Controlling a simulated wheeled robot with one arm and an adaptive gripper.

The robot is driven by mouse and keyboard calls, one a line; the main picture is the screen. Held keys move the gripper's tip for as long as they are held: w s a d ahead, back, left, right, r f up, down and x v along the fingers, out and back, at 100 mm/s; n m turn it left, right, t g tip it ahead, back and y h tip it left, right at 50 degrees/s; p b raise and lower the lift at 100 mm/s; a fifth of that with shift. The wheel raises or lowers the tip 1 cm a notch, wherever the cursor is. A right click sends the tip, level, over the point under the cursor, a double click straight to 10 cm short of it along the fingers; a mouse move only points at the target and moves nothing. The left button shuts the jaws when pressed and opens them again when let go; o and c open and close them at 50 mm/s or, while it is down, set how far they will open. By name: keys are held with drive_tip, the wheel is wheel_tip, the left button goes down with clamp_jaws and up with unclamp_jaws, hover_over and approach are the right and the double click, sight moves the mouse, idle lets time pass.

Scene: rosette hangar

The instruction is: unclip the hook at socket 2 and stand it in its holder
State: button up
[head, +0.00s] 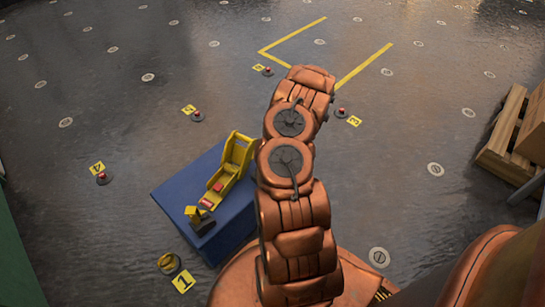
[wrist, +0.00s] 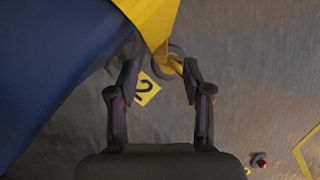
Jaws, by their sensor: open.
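In the wrist view a yellow hook (wrist: 174,64) sits at a round grey socket beside the yellow label 2 (wrist: 146,89). My gripper (wrist: 160,72) is open and empty. Its fingertips show on either side of the hook, with the right fingertip overlapping the hook's edge; I cannot tell if they touch. In the head view socket 2 and my gripper are hidden behind my arm. A yellow stand, likely the holder (head: 237,152), is on the blue box (head: 180,180); a yellow part (wrist: 150,18) cuts in at the top of the wrist view, partly covering the socket.
A black and yellow object (head: 200,220) stands on the blue box's near corner. Another yellow hook (head: 168,263) sits by label 1 (head: 183,281). Several red-topped sockets with labels dot the floor. A wooden pallet (head: 502,130) is at right. Floor beyond the box is mostly open.

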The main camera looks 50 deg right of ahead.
drive_tip(key=shift+b+x, duration=0.6)
drive_tip(key=shift+x, duration=1.85)
clamp_jaws()
unclamp_jaws()
